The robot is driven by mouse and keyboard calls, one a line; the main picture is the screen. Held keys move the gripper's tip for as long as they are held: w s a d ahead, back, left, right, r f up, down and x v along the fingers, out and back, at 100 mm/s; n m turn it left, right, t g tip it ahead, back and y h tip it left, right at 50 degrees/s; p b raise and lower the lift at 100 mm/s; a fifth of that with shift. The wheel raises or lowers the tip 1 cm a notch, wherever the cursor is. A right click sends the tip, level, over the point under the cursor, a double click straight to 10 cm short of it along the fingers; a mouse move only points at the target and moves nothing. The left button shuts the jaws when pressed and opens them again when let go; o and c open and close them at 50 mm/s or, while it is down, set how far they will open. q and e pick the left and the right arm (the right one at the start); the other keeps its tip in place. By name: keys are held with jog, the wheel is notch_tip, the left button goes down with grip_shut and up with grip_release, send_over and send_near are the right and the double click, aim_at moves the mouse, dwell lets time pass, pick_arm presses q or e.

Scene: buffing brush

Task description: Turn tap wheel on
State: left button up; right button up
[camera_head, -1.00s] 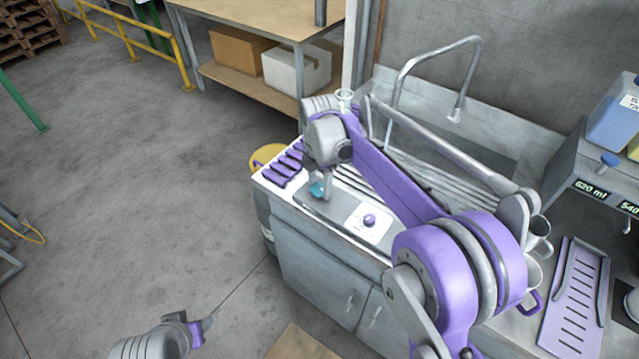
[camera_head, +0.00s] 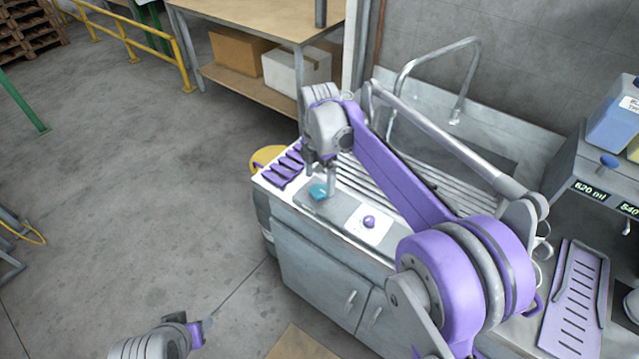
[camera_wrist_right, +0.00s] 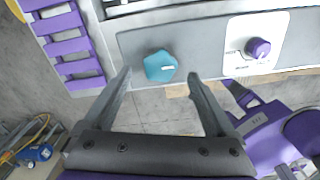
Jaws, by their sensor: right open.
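The tap wheel looks to be the teal, many-sided knob (camera_wrist_right: 160,66) with a white mark, on a grey panel at the counter's front edge. It also shows in the head view (camera_head: 318,191). My right gripper (camera_wrist_right: 160,78) is open, its fingers spread on either side of the knob, with a gap to each side. I cannot tell whether the fingertips reach down to its level. In the head view my right gripper (camera_head: 331,186) hangs over the counter just by the knob. My left gripper (camera_head: 205,328) is low at the left, above the floor; its jaw opening is unclear.
A purple knob on a white plate (camera_wrist_right: 258,48) sits right of the teal knob. A purple slotted rack (camera_wrist_right: 68,40) lies to the left. A tall curved faucet (camera_head: 440,52) stands behind my right arm. A dispenser (camera_head: 590,160) stands at the right.

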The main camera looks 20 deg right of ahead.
aim_at(321, 191)
notch_tip(321, 191, up, 8)
jog(key=shift+f, duration=0.1)
dwell(0.5)
jog(key=s+d+f+m+t, duration=0.1)
jog(key=s+f+m+t, duration=0.1)
jog(key=s+f+m, duration=0.2)
jog(key=s+d+f+m+t, duration=0.1)
jog(key=s+f+m, duration=0.3)
jog(key=s+m, duration=0.7)
jog(key=s+f+m+t, duration=0.2)
jog(key=s+f+m, duration=0.2)
jog(key=s+m, duration=0.3)
jog(key=s, duration=0.4)
jog(key=shift+s+d+m+t, duration=0.2)
jog(key=shift+d+m+t, duration=0.1)
jog(key=shift+d+m, duration=0.1)
